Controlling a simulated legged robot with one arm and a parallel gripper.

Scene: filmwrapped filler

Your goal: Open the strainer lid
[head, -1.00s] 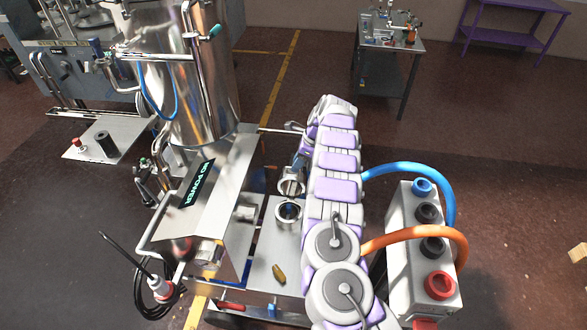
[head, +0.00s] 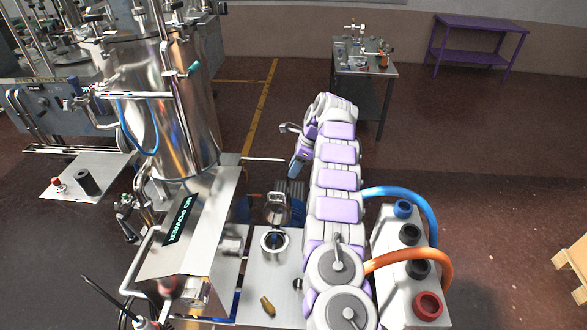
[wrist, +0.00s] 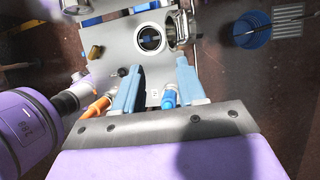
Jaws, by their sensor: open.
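The strainer is a round steel ring (head: 274,241) on a flat metal plate, with its mouth uncovered and a dark and blue interior showing. Its steel lid (head: 277,207) stands swung up at the far side of the ring. In the wrist view the open mouth (wrist: 150,39) lies past my fingertips, with the raised lid (wrist: 178,29) just right of it. My gripper (wrist: 159,66) has two blue fingers spread apart with nothing between them. In the head view, my gripper (head: 292,149) is beyond the lid and apart from it.
A steel tank (head: 165,110) and a sloped metal cover (head: 190,222) stand left of the strainer. A brown-yellow object (head: 267,305) lies on the plate (head: 255,280). Open floor lies beyond my arm.

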